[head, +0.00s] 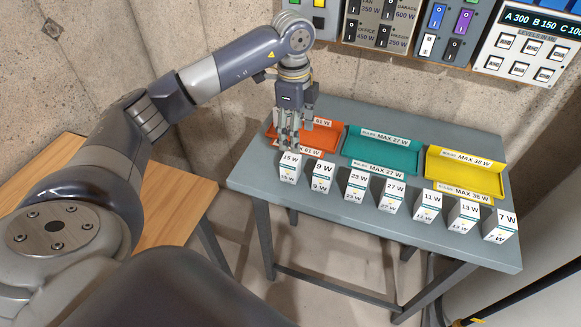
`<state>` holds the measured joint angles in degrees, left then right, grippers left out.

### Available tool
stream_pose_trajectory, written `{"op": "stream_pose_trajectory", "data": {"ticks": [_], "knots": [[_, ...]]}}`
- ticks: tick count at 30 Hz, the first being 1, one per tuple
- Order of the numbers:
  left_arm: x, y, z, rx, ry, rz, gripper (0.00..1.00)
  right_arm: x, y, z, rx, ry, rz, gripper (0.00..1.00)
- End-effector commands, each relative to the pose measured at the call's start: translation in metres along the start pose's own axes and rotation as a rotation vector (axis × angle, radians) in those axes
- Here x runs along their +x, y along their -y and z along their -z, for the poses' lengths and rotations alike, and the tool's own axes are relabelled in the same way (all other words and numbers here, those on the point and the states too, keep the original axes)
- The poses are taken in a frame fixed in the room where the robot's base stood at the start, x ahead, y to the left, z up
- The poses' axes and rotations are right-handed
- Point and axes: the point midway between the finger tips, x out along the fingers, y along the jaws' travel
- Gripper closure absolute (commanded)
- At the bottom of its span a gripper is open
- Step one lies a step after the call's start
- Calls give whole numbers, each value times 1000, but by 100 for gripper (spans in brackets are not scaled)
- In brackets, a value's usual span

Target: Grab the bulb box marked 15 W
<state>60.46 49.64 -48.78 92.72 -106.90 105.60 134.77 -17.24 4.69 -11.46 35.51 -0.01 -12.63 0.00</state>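The white bulb box marked 15 W (290,168) stands upright at the left end of a row of similar boxes along the front of the grey table. My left gripper (289,143) points down just above and behind the top of this box. Its fingers look apart, with nothing seen between them. Whether a fingertip touches the box cannot be told. My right gripper is not in view.
To the right stand boxes marked 9 W (322,176), 23 W (357,186), 27 W (392,197), 11 W (428,207), 13 W (464,216) and 7 W (501,226). Behind are orange (334,136), teal (383,150) and yellow (466,173) trays. Wall panels (385,22) hang above.

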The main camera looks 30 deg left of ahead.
Motion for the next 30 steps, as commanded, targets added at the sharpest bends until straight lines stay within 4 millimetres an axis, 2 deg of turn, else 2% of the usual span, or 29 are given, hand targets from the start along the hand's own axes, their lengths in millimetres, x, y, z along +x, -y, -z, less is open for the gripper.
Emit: {"op": "stream_pose_trajectory", "data": {"ticks": [1, 4, 12, 17, 20, 24, 30], "knots": [[-3, 1, -9, -26, 28, -2, 38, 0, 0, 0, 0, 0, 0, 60], [1, 0, -16, -49, 53, -8, 38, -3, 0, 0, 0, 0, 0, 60], [41, 0, -18, -48, 52, -8, 38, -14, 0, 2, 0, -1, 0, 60], [52, -1, -18, -46, 50, -7, 38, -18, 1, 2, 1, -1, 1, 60], [60, -2, -18, -45, 50, -9, 38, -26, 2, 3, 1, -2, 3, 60], [78, -5, -18, -45, 50, -9, 38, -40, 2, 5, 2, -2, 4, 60], [101, -4, -19, -45, 48, -6, 38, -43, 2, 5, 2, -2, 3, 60]]}}
